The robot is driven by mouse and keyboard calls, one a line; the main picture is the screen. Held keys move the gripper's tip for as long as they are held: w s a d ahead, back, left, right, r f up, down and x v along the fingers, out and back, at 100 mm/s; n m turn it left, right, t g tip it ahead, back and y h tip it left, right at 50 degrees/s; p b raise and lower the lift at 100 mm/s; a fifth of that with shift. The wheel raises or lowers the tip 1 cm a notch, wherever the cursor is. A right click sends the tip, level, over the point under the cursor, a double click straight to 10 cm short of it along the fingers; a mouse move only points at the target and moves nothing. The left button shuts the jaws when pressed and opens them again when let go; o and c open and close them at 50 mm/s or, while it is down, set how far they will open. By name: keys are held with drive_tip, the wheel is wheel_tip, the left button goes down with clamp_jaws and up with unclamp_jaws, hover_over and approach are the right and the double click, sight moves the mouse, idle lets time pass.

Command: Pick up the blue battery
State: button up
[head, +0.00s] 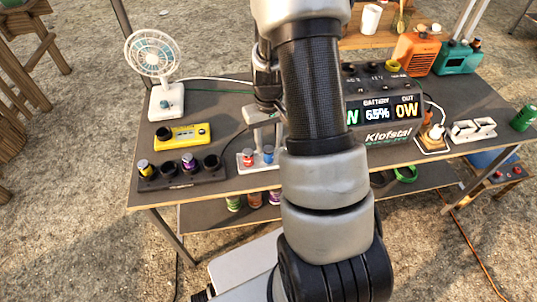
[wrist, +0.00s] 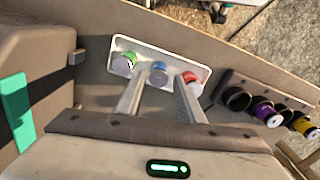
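The blue battery (head: 268,154) stands upright in a white holder (head: 246,166), beside a red battery (head: 248,158). The wrist view shows the blue battery (wrist: 159,68) in the middle of the holder (wrist: 150,46), between a green battery (wrist: 125,61) and the red one (wrist: 190,78). In the head view my arm covers the holder's right part. My gripper (wrist: 161,78) is open, its two fingers apart and pointing towards the blue battery, which appears between the tips. I cannot tell whether they touch it. In the head view my gripper (head: 264,116) is partly covered by my arm.
A black holder (head: 183,178) with several slots and batteries sits left on the table, near a yellow device (head: 182,136) and a white fan (head: 155,70). A power station (head: 377,108) with a lit display stands to the right.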

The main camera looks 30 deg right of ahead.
sight(269, 148)
wheel_tip(269, 148, down, 4)
drive_tip(key=shift+w+d+f, duration=0.1)
drive_tip(key=shift+f, duration=0.15)
drive_tip(key=shift+c, duration=0.5)
clamp_jaws()
drive_tip(key=shift+r, duration=0.15)
wheel_tip(269, 148, up, 10)
drive_tip(key=shift+f+p, duration=0.1)
drive_tip(key=shift+p, duration=0.35)
